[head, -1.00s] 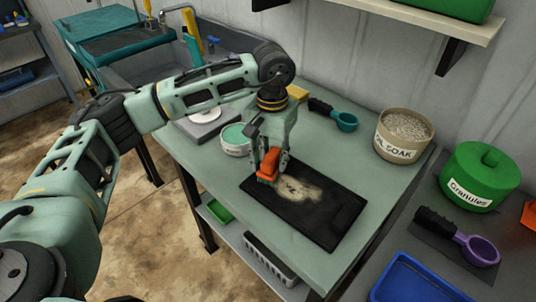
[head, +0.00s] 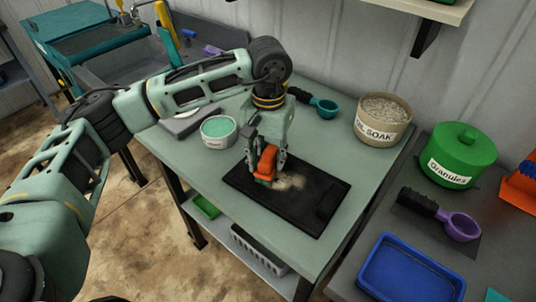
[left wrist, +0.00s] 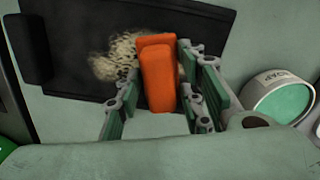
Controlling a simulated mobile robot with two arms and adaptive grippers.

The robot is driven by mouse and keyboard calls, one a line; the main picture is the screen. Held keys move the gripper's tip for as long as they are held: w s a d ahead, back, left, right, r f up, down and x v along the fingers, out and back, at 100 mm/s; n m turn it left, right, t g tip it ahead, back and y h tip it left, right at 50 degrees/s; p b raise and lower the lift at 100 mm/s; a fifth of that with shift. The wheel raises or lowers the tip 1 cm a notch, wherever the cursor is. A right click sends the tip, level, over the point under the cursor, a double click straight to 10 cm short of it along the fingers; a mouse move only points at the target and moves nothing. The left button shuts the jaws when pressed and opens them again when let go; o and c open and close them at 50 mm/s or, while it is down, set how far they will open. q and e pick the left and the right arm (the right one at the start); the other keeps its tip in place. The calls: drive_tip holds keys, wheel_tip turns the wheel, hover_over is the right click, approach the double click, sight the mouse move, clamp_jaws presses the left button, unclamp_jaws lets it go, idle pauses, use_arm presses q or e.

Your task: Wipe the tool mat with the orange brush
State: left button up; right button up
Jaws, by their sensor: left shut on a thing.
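The black tool mat (head: 302,213) lies on the green bench top, with a tan dusty patch (head: 292,181) near its middle. My left gripper (head: 265,172) is shut on the orange brush (head: 266,163) and holds it over the mat at the patch. In the left wrist view the orange brush (left wrist: 158,76) sits between the fingers, and the patch (left wrist: 113,58) shows beside and beyond it. The brush hides part of the patch; I cannot tell if its bristles touch the mat. My right gripper is not in view.
A soap tub (head: 218,131) stands left of the mat. A teal scoop (head: 326,107) and the soak tub (head: 383,118) stand behind. At right are a green granules pot (head: 458,155), a purple scoop (head: 460,226) and a blue tray (head: 412,272).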

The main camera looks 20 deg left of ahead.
use_arm(q)
drive_tip(key=shift+s+d+b, duration=0.15)
drive_tip(key=shift+s+d, duration=0.1)
drive_tip(key=shift+d, duration=0.65)
drive_tip(key=shift+s+d+b, duration=0.15)
drive_tip(key=shift+s+d, duration=0.1)
drive_tip(key=shift+d, duration=0.6)
drive_tip(key=shift+s+d, duration=0.2)
drive_tip(key=shift+d, duration=0.3)
drive_tip(key=shift+s+d, duration=0.15)
drive_tip(key=shift+d, duration=0.35)
drive_tip(key=shift+s+d+b, duration=0.25)
drive_tip(key=shift+d, duration=0.65)
drive_tip(key=shift+s+d+b, duration=0.2)
drive_tip(key=shift+s+d, duration=0.05)
drive_tip(key=shift+d, duration=0.7)
drive_tip(key=shift+s+d+b, duration=0.25)
drive_tip(key=shift+d, duration=0.65)
drive_tip(key=shift+a, duration=0.1)
drive_tip(key=shift+w+a+f+b, duration=0.1)
drive_tip(key=shift+w+a+b, duration=0.2)
drive_tip(key=shift+a, duration=0.35)
drive_tip(key=shift+w+a+b, duration=0.25)
drive_tip(key=shift+a+b, duration=0.1)
drive_tip(key=shift+a, duration=0.7)
drive_tip(key=shift+w+a+b, duration=0.25)
drive_tip(key=shift+a+b, duration=0.05)
drive_tip(key=shift+a, duration=0.75)
